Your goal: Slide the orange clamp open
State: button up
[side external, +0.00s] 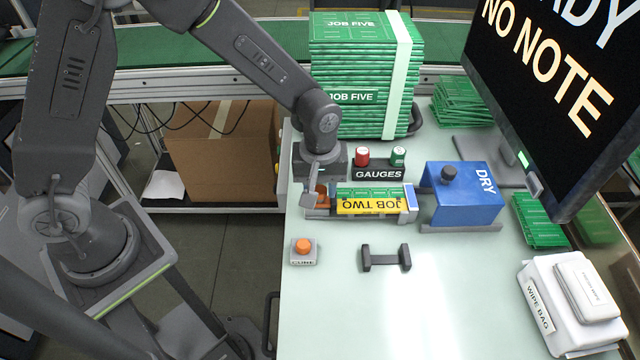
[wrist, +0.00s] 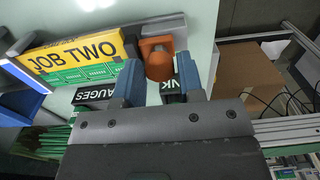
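The orange clamp (wrist: 157,57) sits at the end of a grey rail, beside the fixture with the yellow JOB TWO label (wrist: 78,53). In the side view the clamp (side external: 322,194) is partly hidden behind my gripper (side external: 313,197), at the left end of the fixture (side external: 372,206). In the wrist view my gripper (wrist: 158,58) has its two blue fingers apart, one on each side of the clamp. A gap shows by the right finger. Whether the left finger touches the clamp, I cannot tell.
The GAUGES holder (side external: 378,172) with a red and a green capped item stands close behind the fixture. The blue DRY box (side external: 461,195) is to the right. An orange button (side external: 303,247) and a dark handle (side external: 386,258) lie in front.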

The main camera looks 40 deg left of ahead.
grip_shut()
jog(key=shift+s+a, duration=1.15)
jog(key=shift+o, duration=2.1)
grip_release()
jog(key=shift+r, duration=0.1)
notch_tip(320, 180, up, 14)
